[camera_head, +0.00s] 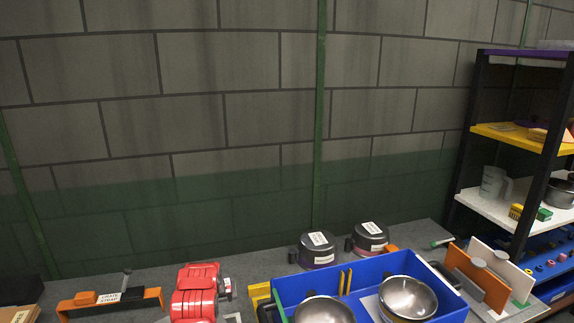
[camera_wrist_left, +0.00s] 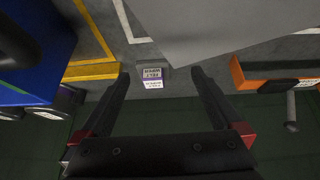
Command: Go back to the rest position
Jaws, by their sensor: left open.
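My left gripper (camera_wrist_left: 159,74) shows in the left wrist view with its two dark fingers spread apart. Nothing is held between them. A small labelled block (camera_wrist_left: 152,77) shows beyond the gap between the fingertips; I cannot tell its exact distance. In the head view I cannot make out the left gripper's fingers. My right gripper is in neither view.
A blue crate (camera_head: 287,291) holds metal bowls (camera_head: 407,297). Two dark lidded pots (camera_head: 317,250) (camera_head: 371,238) stand behind it. An orange holder (camera_head: 85,302) lies at left, orange and white boards (camera_head: 478,280) at right, beside a shelf rack (camera_head: 470,140). The wall is bare.

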